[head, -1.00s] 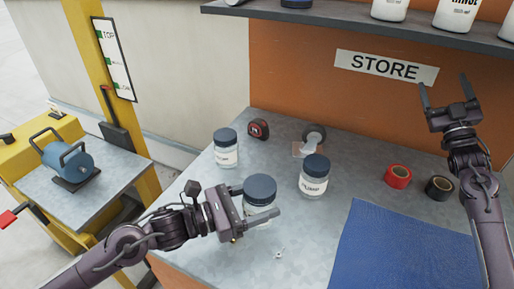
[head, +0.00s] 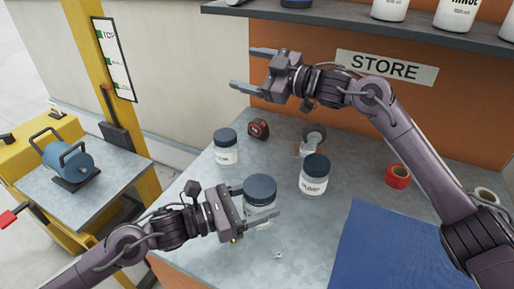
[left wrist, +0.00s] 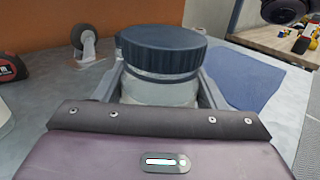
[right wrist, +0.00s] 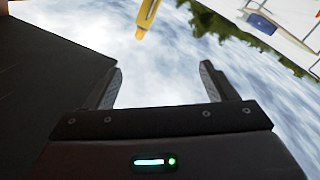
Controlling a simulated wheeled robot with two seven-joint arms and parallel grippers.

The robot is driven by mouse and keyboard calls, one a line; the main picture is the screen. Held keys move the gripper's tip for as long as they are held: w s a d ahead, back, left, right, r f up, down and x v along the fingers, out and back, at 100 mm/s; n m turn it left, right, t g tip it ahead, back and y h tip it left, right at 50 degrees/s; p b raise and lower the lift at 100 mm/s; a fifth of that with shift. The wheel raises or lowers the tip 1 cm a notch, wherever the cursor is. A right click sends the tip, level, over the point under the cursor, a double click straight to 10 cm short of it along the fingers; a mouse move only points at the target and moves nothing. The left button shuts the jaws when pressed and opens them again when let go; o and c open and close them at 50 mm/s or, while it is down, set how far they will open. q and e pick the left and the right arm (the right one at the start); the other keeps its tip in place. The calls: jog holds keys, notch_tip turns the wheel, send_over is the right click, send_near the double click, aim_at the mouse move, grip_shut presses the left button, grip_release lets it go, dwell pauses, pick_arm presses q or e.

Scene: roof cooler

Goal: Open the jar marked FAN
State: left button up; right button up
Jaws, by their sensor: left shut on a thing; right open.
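Two more lidded jars stand behind: one at the left (head: 226,147) and one at the right (head: 314,175). Their labels are too small to read surely, so I cannot tell by sight which is marked FAN. My right gripper (head: 241,68) is open and empty, raised above the back of the bench.
A tape measure (head: 258,129) and a caster wheel (head: 315,135) lie behind the jars. A shelf (head: 350,14) with containers overhangs the back. A small metal piece (head: 278,254) lies near the front.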

jog(key=s+a+n+g+h, duration=0.2)
jog(key=s+a+n+g, duration=0.6)
jog(key=s+a, duration=0.7)
jog(key=s+a+f+n+g+h, duration=0.2)
jog(key=s+n, duration=0.1)
jog(key=s, duration=0.3)
jog(key=s+a+f+n+g+h, duration=0.2)
jog(key=s+f, duration=0.1)
jog(key=s, duration=0.2)
jog(key=t+h, duration=0.4)
jog(key=h, duration=0.6)
send_over(257, 185)
jog(key=shift+s+f, duration=0.1)
jog(key=shift+f, duration=1.1)
notch_tip(257, 185, down, 7)
jog(key=shift+f, duration=0.15)
